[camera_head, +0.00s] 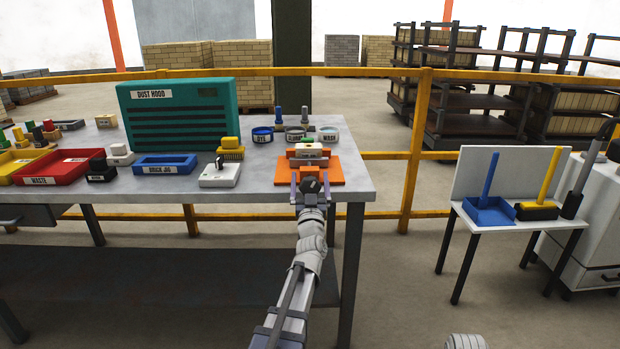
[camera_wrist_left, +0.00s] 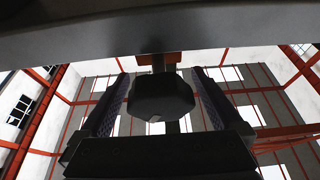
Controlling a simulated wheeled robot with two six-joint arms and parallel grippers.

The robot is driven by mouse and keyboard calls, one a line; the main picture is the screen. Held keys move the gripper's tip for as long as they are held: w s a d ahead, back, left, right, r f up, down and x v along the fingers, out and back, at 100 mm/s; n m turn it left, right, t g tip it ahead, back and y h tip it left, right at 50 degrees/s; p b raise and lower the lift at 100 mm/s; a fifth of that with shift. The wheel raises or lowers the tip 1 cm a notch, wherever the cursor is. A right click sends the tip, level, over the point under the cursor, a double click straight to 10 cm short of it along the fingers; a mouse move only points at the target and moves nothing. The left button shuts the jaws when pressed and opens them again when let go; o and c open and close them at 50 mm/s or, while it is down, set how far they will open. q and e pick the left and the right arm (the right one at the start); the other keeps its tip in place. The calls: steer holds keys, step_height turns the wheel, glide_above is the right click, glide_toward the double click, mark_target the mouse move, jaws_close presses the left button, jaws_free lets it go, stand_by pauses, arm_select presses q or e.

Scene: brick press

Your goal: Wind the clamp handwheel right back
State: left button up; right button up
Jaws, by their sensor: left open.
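The orange clamp (camera_head: 347,172) sits near the right end of the grey workbench, with a pale block (camera_head: 308,149) across its top. Its dark handwheel (camera_head: 310,186) faces the front edge of the bench. In the left wrist view the handwheel (camera_wrist_left: 161,97) is a dark, many-sided knob on a shaft. My left gripper (camera_head: 309,182) is open, with one finger on each side of the handwheel. The wrist view shows the fingers of the left gripper (camera_wrist_left: 160,92) with gaps between them and the knob. The rest of the clamp screw is mostly hidden. My right gripper is not seen.
Left of the clamp are a white box (camera_head: 220,175), a blue brick jig tray (camera_head: 165,164), a red waste tray (camera_head: 62,166) and a teal dust hood (camera_head: 180,115). Small round dishes (camera_head: 262,135) stand behind the clamp. A yellow rail (camera_head: 384,155) runs behind the bench.

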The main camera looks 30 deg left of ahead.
mark_target(311, 191)
arm_select(q)
steer(key=c, duration=1.3)
steer(key=n+g+y, duration=0.1)
steer(key=n, duration=0.2)
steer(key=n+g+y, duration=0.1)
steer(key=n, duration=0.2)
steer(key=shift+p, duration=0.3)
steer(key=shift+s+a+f+n+g+y, duration=0.1)
steer(key=shift+n+g+y, duration=0.25)
steer(key=shift+n, duration=0.25)
steer(key=shift+a+n+g+y, duration=0.1)
steer(key=shift+n+g+y, duration=0.25)
steer(key=shift+n, duration=0.25)
steer(key=o, duration=1.3)
steer(key=shift+s+d, duration=0.1)
steer(key=b+v, duration=0.2)
steer(key=v, duration=0.5)
steer(key=shift+s+d+f, duration=0.15)
steer(key=shift+s+d, duration=0.05)
steer(key=shift+s, duration=0.05)
